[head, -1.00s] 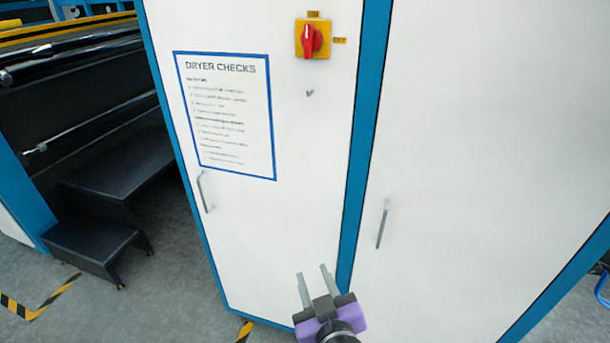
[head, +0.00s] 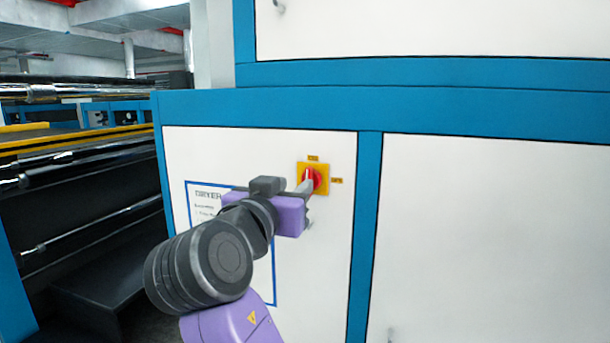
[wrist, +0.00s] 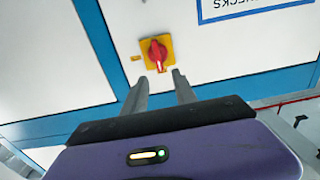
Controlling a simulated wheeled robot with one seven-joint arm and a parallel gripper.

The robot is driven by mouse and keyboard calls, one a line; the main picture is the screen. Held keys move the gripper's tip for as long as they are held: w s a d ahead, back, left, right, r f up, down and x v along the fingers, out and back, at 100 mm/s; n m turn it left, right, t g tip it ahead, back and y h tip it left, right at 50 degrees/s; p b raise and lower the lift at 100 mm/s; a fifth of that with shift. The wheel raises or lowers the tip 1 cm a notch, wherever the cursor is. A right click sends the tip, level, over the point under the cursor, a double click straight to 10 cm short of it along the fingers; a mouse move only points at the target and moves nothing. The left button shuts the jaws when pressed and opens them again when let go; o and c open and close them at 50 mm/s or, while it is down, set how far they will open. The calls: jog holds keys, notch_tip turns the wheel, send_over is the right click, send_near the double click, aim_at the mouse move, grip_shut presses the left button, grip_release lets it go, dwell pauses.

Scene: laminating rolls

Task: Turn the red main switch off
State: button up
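The red main switch (head: 309,179) is a rotary handle on a yellow square plate on the white cabinet door. Its handle looks roughly upright. In the wrist view the switch (wrist: 157,53) is seen upside down, just beyond the fingertips. My gripper (wrist: 158,79) is open, one finger on each side of the line to the handle, with nothing between them. In the head view my gripper (head: 302,188) is in front of the plate, and a fingertip overlaps its lower left part. I cannot tell whether it touches the handle.
Small yellow labels (head: 336,181) sit beside and above the plate, too small to read. The dryer checks sheet (head: 208,194), left of the switch, is partly hidden by my arm. Dark steps (head: 100,285) and rollers are at left.

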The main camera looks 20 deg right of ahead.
aim_at(307, 175)
jog(key=p+x, duration=0.2)
jog(key=x, duration=0.5)
jog(key=shift+w+d, duration=0.2)
jog(key=shift+c, duration=0.2)
grip_shut()
